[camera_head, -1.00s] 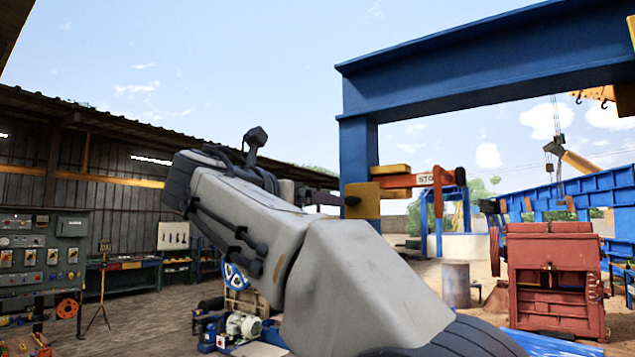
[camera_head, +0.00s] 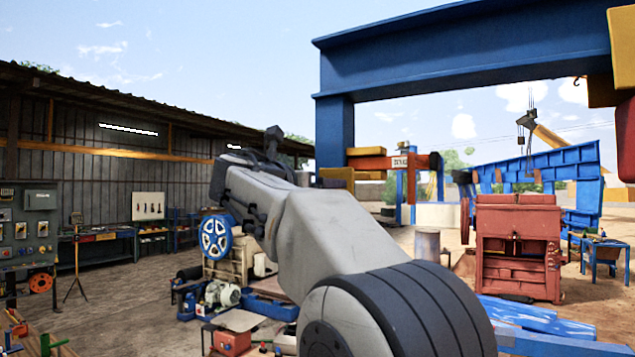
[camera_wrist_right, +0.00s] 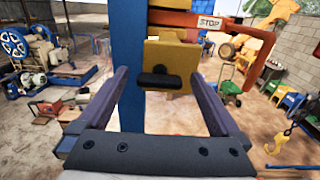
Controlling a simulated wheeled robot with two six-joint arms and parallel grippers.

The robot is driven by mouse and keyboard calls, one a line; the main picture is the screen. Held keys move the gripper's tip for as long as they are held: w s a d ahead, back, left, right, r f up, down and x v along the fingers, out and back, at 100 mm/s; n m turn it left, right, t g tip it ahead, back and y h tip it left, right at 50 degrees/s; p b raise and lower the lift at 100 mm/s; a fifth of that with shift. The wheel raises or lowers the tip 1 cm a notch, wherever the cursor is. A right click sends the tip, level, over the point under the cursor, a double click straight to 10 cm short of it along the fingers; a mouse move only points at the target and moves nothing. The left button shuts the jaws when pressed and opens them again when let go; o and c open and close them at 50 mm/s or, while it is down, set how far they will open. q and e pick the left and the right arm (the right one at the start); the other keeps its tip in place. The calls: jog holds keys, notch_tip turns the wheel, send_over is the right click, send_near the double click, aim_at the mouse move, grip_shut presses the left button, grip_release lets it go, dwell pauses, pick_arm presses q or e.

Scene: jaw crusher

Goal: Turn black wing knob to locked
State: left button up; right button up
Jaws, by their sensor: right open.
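The black wing knob (camera_wrist_right: 157,78) shows in the right wrist view as a dark, rounded bar lying roughly horizontal on a yellow box (camera_wrist_right: 172,55). The box is on a blue column (camera_wrist_right: 127,60). My right gripper (camera_wrist_right: 159,74) is open, its two fingers on either side of the knob in the picture, with gaps at both ends. I see no contact. In the head view my right arm reaches toward the blue column (camera_head: 335,130) and the yellow box (camera_head: 336,174); the knob and fingertips cannot be made out there. My left gripper is not in view.
An orange arm marked STOP (camera_wrist_right: 208,23) juts right from above the yellow box. A blue overhead beam (camera_head: 470,50) spans above. A red jaw crusher (camera_head: 518,250) stands at right. A motor and blue flywheel (camera_head: 215,237) stand left on the ground, near workbenches.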

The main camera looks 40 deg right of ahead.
jog(key=c, duration=1.4)
jog(key=shift+m, duration=0.3)
jog(key=shift+s+f+m+b, duration=0.15)
jog(key=shift+m+b, duration=1.85)
jog(key=shift+m, duration=2.3)
jog(key=shift+s+f+m+b, duration=0.1)
jog(key=shift+m+b, duration=1.85)
jog(key=shift+m, duration=2.35)
jog(key=o, duration=1.4)
